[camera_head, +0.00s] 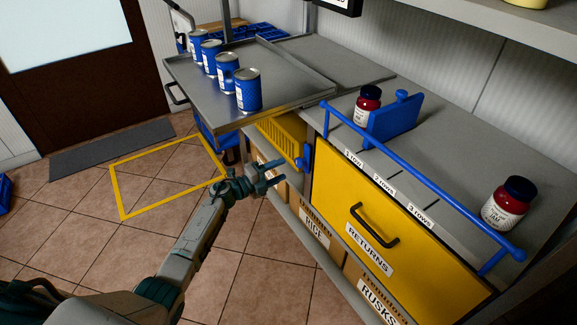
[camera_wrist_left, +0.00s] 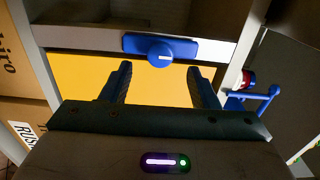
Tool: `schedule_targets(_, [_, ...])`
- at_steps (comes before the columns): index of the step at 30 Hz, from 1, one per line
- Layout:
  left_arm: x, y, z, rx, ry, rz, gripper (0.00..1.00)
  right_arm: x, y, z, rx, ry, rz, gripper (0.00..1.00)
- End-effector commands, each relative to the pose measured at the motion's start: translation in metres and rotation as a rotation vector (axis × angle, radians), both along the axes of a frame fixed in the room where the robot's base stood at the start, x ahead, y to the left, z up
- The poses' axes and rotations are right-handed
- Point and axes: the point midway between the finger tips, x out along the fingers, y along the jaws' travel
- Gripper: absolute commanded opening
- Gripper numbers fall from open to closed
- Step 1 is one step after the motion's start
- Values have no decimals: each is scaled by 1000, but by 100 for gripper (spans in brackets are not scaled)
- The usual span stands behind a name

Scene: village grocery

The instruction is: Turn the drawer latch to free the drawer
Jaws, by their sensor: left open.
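The drawer latch is a blue knob (camera_head: 307,156) on a blue plate, on the frame at the left end of the yellow drawer (camera_head: 335,197). The drawer front carries a black handle and a RETURNS label. In the left wrist view the round latch knob (camera_wrist_left: 160,53) has a short white mark lying about level, and the yellow drawer front (camera_wrist_left: 160,82) shows beside it. My left gripper (camera_head: 271,177) is open and empty, to the left of the latch and apart from it. In the left wrist view my left gripper (camera_wrist_left: 159,72) has its fingertips to either side of the knob's line. My right gripper is not in view.
A metal tray (camera_head: 290,88) with several blue cans sits above, left of the counter. A blue rail (camera_head: 420,180) edges the counter, with jam jars (camera_head: 508,203) behind it. A yellow basket (camera_head: 282,140) and cardboard boxes (camera_head: 315,228) are near the latch.

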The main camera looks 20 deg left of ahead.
Motion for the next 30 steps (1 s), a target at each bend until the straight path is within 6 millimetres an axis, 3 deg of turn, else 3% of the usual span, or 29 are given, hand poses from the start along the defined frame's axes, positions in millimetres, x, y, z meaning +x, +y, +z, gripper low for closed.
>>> schedule_targets(3, [-20, 16, -1, 3, 2, 0, 55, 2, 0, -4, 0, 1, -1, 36])
schedule_targets(10, [-40, 31, -1, 1, 1, 0, 55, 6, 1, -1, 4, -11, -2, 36])
schedule_targets(30, [-42, 33, 0, 0, 1, 0, 55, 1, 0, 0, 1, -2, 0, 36])
